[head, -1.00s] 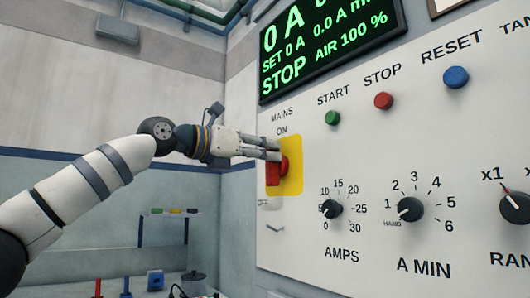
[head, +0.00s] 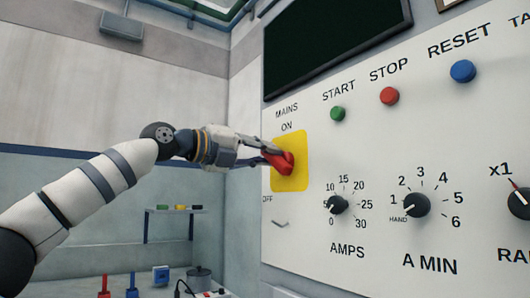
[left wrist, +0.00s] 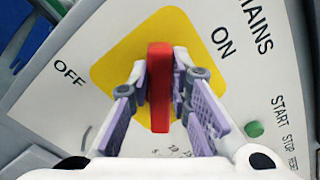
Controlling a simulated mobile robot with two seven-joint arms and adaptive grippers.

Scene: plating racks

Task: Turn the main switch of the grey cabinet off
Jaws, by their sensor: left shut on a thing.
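The main switch is a red handle (head: 281,162) on a yellow plate (head: 303,150) on the front of the grey cabinet (head: 386,150). It stands between the MAINS ON label above and the OFF label at lower left. My left gripper (head: 266,152) is shut on the handle. In the left wrist view the red handle (left wrist: 159,85) lies between the two finger pads, and OFF reads at its left, ON at its right. In the head view the handle is turned away from upright and the cabinet's display (head: 335,48) is dark. My right gripper is not in view.
START (head: 338,114), STOP (head: 389,96) and RESET (head: 463,71) buttons are on the panel right of the switch. AMPS (head: 338,204) and A MIN (head: 416,204) knobs are below them. A shelf (head: 170,211) and a pot (head: 200,278) are behind, at lower left.

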